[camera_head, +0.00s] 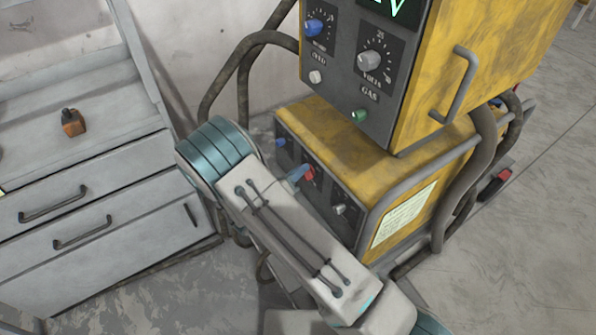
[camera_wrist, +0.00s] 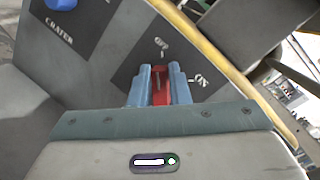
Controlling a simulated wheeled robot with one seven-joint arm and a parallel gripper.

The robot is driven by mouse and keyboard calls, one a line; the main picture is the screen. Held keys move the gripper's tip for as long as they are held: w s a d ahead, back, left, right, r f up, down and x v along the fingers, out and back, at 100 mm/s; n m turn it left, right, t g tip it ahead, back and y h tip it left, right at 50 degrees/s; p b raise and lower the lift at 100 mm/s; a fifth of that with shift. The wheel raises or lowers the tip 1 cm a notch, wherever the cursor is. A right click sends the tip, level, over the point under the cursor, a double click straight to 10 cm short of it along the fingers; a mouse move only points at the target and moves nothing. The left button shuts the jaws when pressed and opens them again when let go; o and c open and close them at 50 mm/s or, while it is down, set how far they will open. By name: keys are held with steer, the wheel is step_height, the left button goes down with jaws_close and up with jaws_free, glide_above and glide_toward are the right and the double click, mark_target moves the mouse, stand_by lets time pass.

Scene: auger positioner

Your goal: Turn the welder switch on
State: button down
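The welder switch is a red lever (camera_wrist: 159,85) on a dark plate (camera_wrist: 125,62) of the welder's front panel. In the wrist view the plate reads OFF above the lever and ON to its right. The lever lines up nearer the OFF mark. My gripper (camera_wrist: 160,88) has its blue-grey fingers on both sides of the lever, and red fills the gap between them. In the head view the red lever (camera_head: 309,174) shows just beside my gripper (camera_head: 299,173), on the lower yellow welder unit (camera_head: 345,150). My arm hides part of that panel.
A blue knob (camera_wrist: 61,4) sits left of the switch; a grey knob (camera_head: 340,209) is at its lower right. The upper yellow unit (camera_head: 480,60) with handle and thick hoses (camera_head: 482,160) overhangs. A drawer cabinet (camera_head: 100,190) with an orange-brown bottle (camera_head: 72,123) stands left.

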steer(key=shift+m, duration=0.4)
steer(key=shift+s+d+f+m+g+h+b, duration=0.25)
steer(key=shift+m+h+b, duration=0.9)
steer(key=shift+m, duration=2.2)
steer(key=shift+s+d+m+g+h+b, duration=0.1)
steer(key=shift+s+m+g+h+b, duration=0.25)
steer(key=shift+m+h+b, duration=1.95)
steer(key=shift+s+d+f+m+g+y+b, duration=0.2)
steer(key=shift+m+g+y+b, duration=0.25)
steer(key=shift+m, duration=4)
steer(key=c, duration=1.4)
jaws_free()
steer(key=shift+o, duration=0.2)
